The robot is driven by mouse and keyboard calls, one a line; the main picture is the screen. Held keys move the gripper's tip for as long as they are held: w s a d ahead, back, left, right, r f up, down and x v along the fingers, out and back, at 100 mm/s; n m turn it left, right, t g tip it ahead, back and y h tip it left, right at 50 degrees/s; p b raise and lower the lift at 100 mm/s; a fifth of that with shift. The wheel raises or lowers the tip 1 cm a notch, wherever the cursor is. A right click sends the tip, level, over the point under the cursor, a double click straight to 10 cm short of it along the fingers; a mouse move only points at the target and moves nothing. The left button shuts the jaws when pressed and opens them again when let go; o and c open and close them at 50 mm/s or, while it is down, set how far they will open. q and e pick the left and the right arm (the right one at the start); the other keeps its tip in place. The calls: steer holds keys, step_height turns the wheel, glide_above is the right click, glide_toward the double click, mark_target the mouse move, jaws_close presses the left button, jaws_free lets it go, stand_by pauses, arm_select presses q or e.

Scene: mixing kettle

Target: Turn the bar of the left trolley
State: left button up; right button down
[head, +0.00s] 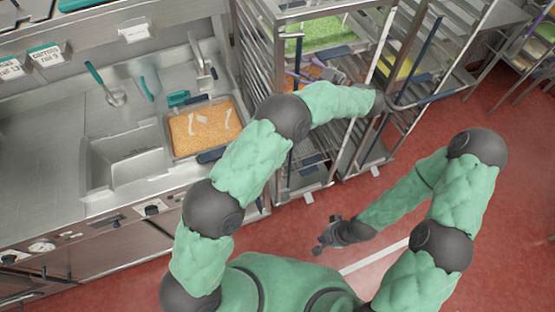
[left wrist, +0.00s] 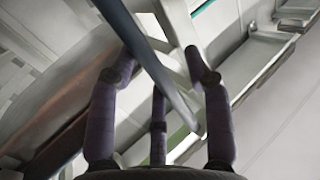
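The left trolley (head: 355,148) is a tall metal rack beside the counter, with food trays inside. Its bar is a dark upright rod (head: 290,165) on the near side, partly hidden by my left arm. My left gripper (head: 304,74), with purple fingers, is at the bar's upper part. In the left wrist view the dark blue bar (left wrist: 150,62) runs diagonally between the spread fingers of my left gripper (left wrist: 160,60). The fingers look apart and not closed on it; contact is unclear. My right gripper (head: 322,236) is low over the red floor, away from the trolley, fingers spread and empty.
A second trolley (head: 462,22) with its own dark blue bar (head: 430,42) stands just right. The steel counter (head: 45,130) on the left has a sink (head: 125,160) and an orange-filled tray (head: 203,128). Red floor (head: 510,200) is clear at right.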

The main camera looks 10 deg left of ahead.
arm_select(q)
steer(key=s+a+m+t+h+b, duration=0.2)
steer(key=s+m+t+h+b, duration=0.3)
steer(key=s+m+h, duration=0.4)
steer(key=s+a+m+t+h+b, duration=0.2)
steer(key=s+m+t+h+b, duration=0.3)
steer(key=s+h, duration=0.5)
step_height(320, 180, down, 24)
steer(key=w+g, duration=0.2)
steer(key=g, duration=0.4)
steer(key=shift+d, duration=0.35)
stand_by(0.8)
steer(key=shift+r, duration=0.15)
